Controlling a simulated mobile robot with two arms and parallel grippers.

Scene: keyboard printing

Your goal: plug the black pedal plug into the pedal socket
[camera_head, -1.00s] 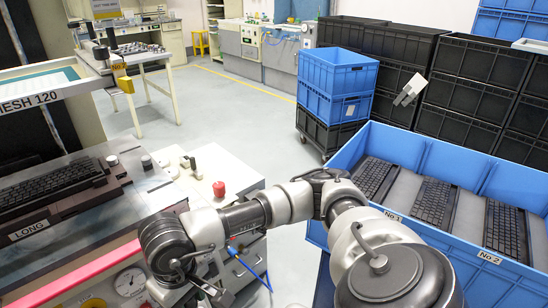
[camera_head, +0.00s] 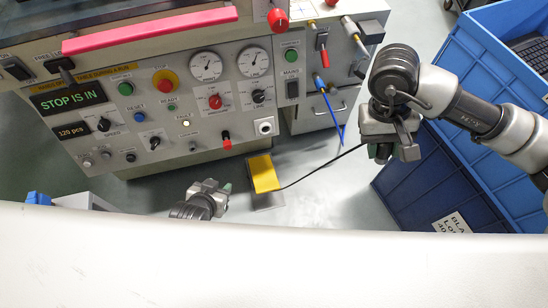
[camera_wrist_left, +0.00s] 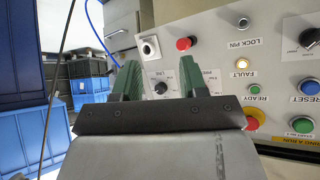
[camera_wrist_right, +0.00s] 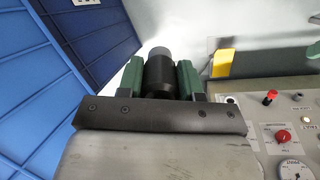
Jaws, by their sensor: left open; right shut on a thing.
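The black pedal plug (camera_wrist_right: 160,78), a cylinder with a grey end, is between the green fingers of my right gripper (camera_wrist_right: 161,80), which is shut on it. In the head view my right gripper (camera_head: 385,152) is at right, beside the blue crate and apart from the panel; the plug itself is hard to make out there. The pedal socket (camera_head: 265,127) is a white square with a dark round hole at the panel's lower right corner. It also shows in the left wrist view (camera_wrist_left: 150,47). My left gripper (camera_head: 216,190) is open and empty below the panel.
A yellow pedal (camera_head: 264,173) lies on the floor, with a black cable (camera_head: 325,166) rising to my right gripper. A blue hose (camera_head: 330,108) hangs beside the white cabinet. The control panel (camera_head: 190,135) has projecting knobs. Blue crates (camera_head: 440,185) stand at right.

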